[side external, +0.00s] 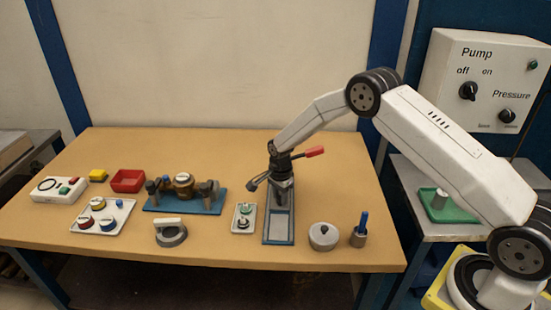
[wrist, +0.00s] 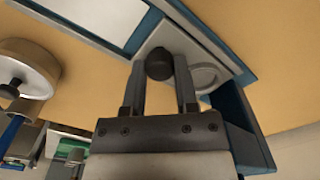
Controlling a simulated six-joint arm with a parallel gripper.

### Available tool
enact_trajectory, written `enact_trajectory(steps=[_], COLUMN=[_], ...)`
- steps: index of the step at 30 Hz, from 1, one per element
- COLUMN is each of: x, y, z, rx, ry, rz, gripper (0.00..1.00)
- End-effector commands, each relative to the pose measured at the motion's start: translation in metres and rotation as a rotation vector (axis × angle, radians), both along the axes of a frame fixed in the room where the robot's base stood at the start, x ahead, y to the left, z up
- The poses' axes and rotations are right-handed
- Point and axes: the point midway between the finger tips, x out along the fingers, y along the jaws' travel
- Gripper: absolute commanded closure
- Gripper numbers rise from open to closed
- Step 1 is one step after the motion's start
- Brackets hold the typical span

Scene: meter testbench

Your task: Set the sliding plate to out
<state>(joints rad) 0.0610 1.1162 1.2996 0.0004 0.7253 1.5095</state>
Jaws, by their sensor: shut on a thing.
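The sliding plate (wrist: 187,42) is a pale plate with a round ring mark and a dark round knob (wrist: 159,64). It sits in a blue-edged base (side external: 278,229) on the table, right of centre. My gripper (wrist: 160,66) is shut on the knob, with one finger on each side of it. In the side view my gripper (side external: 283,187) is low over the back half of the base and hides the plate and knob. The front half of the base is bare grey. The wrist view also shows its pale bare surface (wrist: 97,14).
A red handle (side external: 314,152) sticks out beside my wrist. A blue fixture (side external: 185,203) stands further left.

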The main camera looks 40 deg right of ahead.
Motion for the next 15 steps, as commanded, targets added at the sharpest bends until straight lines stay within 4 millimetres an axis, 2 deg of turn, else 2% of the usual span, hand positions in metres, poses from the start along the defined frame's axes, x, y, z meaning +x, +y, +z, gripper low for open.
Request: enact_trajectory(steps=[15], x=[-0.042], y=[0.045], z=[0.001], rx=[0.0], ry=[-0.001], rz=[0.004], gripper=[1.0])
